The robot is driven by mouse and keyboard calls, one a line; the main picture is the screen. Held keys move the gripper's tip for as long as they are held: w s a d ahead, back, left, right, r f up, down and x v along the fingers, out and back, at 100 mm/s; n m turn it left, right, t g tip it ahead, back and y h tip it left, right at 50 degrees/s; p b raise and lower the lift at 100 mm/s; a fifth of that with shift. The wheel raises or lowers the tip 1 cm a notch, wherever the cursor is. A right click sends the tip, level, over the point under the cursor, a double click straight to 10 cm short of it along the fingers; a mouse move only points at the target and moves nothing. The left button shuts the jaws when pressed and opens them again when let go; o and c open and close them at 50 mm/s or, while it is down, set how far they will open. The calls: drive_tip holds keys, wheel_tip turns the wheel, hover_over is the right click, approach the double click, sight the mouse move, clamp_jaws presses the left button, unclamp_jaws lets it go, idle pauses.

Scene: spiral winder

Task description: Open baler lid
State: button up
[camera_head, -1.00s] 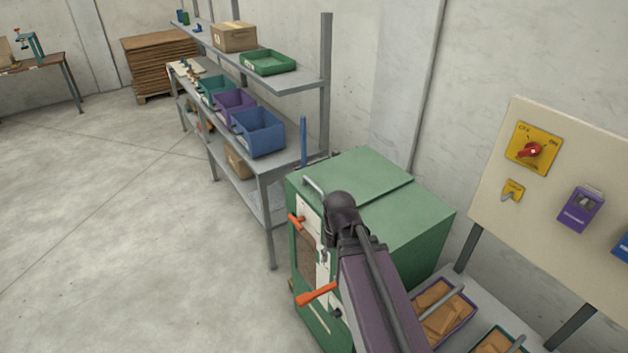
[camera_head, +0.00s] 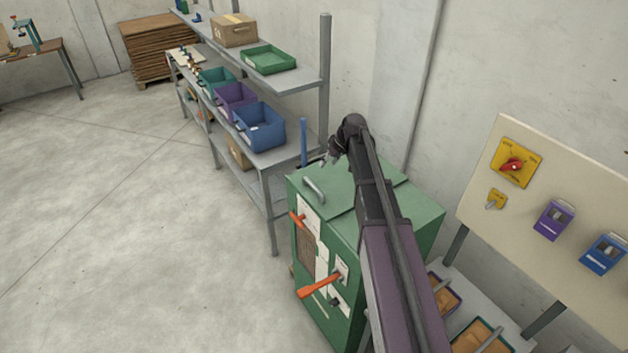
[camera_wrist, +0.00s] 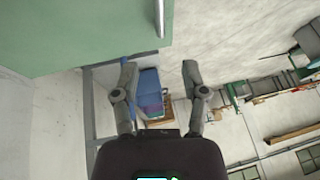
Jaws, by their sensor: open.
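The green baler (camera_head: 330,275) stands at lower middle in the head view, its lid (camera_head: 335,205) lying flat and closed on top. A grey bar handle (camera_head: 314,189) sits near the lid's front left edge. My gripper (camera_head: 328,160) is above the back of the lid, apart from the handle, its fingers small in this view. In the wrist view my gripper (camera_wrist: 158,75) has its two fingers spread with nothing between them. The green lid (camera_wrist: 80,35) and the handle (camera_wrist: 159,18) show at the upper left there, beyond the fingertips.
A grey shelf rack (camera_head: 263,185) with a blue bin (camera_head: 262,135) stands left of the baler. A control board (camera_head: 545,210) and bins of brown pieces (camera_head: 478,340) are at the right. Orange levers (camera_head: 318,286) stick out of the baler's front. The floor at left is clear.

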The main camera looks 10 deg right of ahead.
sight(313, 185)
drive_tip(key=shift+f, duration=0.15)
drive_tip(key=b+x, duration=1.2)
drive_tip(key=x, duration=0.1)
drive_tip(key=shift+w+f+b, duration=0.1)
drive_tip(key=shift+f+b, duration=0.2)
idle(0.7)
clamp_jaws()
